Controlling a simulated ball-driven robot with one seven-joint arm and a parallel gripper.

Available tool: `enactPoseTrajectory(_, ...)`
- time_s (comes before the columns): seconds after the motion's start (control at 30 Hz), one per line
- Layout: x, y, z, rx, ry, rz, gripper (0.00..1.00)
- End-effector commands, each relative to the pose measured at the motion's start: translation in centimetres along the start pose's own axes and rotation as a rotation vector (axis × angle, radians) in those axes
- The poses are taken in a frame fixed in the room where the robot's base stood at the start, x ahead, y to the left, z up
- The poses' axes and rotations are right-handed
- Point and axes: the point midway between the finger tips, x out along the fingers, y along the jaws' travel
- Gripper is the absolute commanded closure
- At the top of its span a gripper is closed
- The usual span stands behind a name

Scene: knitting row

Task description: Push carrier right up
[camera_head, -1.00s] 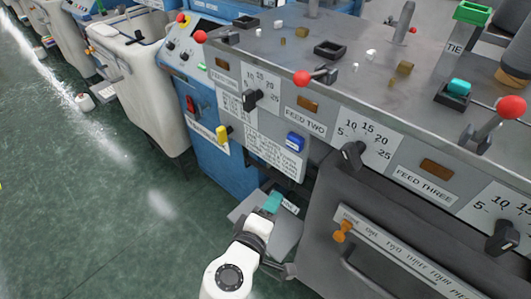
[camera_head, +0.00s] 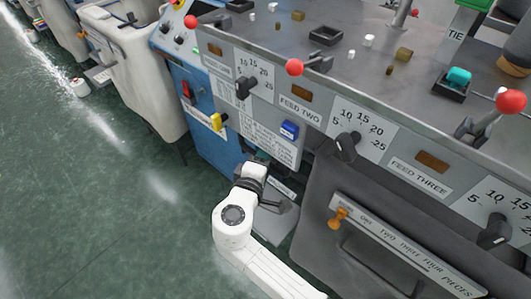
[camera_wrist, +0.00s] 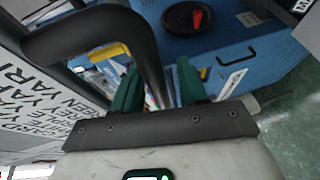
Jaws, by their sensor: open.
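My gripper (camera_wrist: 157,72) shows two green fingers apart in the wrist view, with nothing seen gripped. A dark curved bar (camera_wrist: 145,45) crosses in front of them; I cannot tell what it belongs to. In the head view my wrist is below the front panel, and the fingers are hard to make out against the machine. On that panel are a yellow lever (camera_head: 217,122) and a blue block (camera_head: 289,130), on either side of a text plate (camera_head: 266,146). No readable label tells me which part is the carrier.
Feed dials (camera_head: 243,87) and red-knobbed levers (camera_head: 295,67) line the machine above. A grey shelf (camera_head: 277,226) lies beside my arm. A dark cabinet with an orange knob (camera_head: 338,217) stands at right.

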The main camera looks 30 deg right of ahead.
Motion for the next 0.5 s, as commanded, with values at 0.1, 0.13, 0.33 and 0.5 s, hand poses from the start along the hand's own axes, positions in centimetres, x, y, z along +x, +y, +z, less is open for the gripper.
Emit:
enactPoseTrajectory(0.1,0.45,-0.01,0.02,0.000,-0.001,0.000,0.58)
enactPoseTrajectory(0.13,0.49,-0.01,0.02,0.000,-0.001,0.000,0.58)
enactPoseTrajectory(0.33,0.51,0.00,0.02,0.000,-0.001,0.000,0.58)
enactPoseTrajectory(0.5,0.49,0.00,0.02,0.000,-0.001,0.000,0.72)
